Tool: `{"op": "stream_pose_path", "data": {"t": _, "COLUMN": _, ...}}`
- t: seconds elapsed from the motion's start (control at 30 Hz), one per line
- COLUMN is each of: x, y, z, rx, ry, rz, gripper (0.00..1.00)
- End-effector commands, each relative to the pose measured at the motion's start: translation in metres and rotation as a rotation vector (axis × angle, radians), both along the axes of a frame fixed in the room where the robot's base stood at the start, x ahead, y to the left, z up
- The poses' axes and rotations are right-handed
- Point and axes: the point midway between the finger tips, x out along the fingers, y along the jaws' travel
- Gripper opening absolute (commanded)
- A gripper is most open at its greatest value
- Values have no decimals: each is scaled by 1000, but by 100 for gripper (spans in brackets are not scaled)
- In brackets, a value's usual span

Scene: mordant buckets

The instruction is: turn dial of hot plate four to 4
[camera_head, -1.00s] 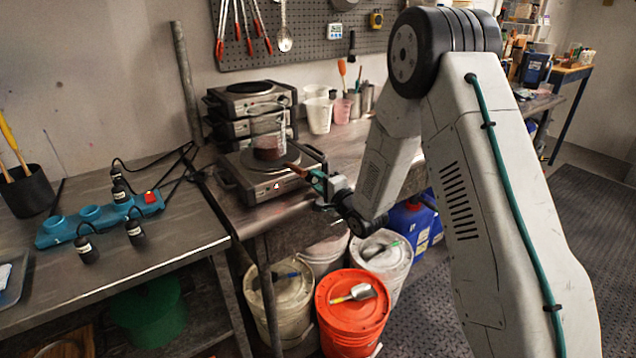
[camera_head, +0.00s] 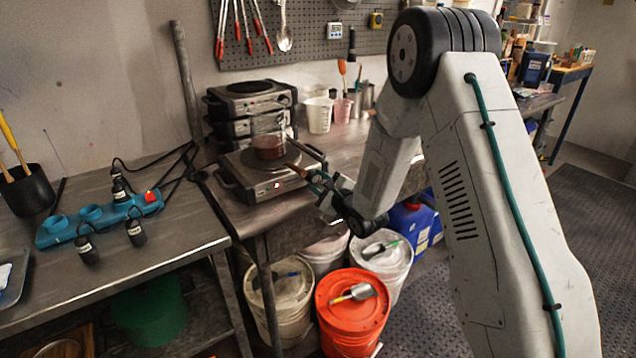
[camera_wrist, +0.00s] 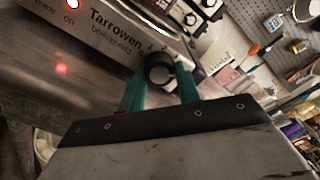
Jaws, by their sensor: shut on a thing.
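The single hot plate (camera_head: 252,190) at the bench's front carries a glass beaker (camera_head: 268,147) with dark red liquid. In the wrist view its front panel (camera_wrist: 118,30) is tilted, with the word "Tarrowen" and a lit red lamp (camera_wrist: 72,4) near "on". The black dial (camera_wrist: 160,68) is at the panel's end. My gripper (camera_wrist: 160,88) has its teal fingers on both sides of the dial, shut on it. In the head view my gripper (camera_head: 318,182) is at the plate's right front corner and hides the dial. The dial's setting and the plate's number cannot be read.
Stacked hot plates (camera_head: 250,103) stand behind. White containers (camera_head: 318,115) are to the right. A teal power strip (camera_head: 98,218) with plugs and cords lies on the left bench. An orange-lidded bucket (camera_head: 352,305) and white buckets are below my arm.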

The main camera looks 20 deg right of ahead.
Motion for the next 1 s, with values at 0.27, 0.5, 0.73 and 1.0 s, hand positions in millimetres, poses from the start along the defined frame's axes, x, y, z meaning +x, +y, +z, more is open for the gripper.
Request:
{"op": "stream_pose_path", "data": {"t": 0.27, "x": -1, "y": -1, "z": -2, "rx": 34, "ry": 17, "rz": -2, "gripper": 10}}
{"op": "stream_pose_path", "data": {"t": 0.5, "x": -1, "y": -1, "z": -2, "rx": 35, "ry": 17, "rz": -2, "gripper": 10}}
{"op": "stream_pose_path", "data": {"t": 0.73, "x": -1, "y": 0, "z": -2, "rx": 35, "ry": 16, "rz": -1, "gripper": 55}}
{"op": "stream_pose_path", "data": {"t": 1.0, "x": -3, "y": 0, "z": -1, "rx": 34, "ry": 14, "rz": 0, "gripper": 55}}
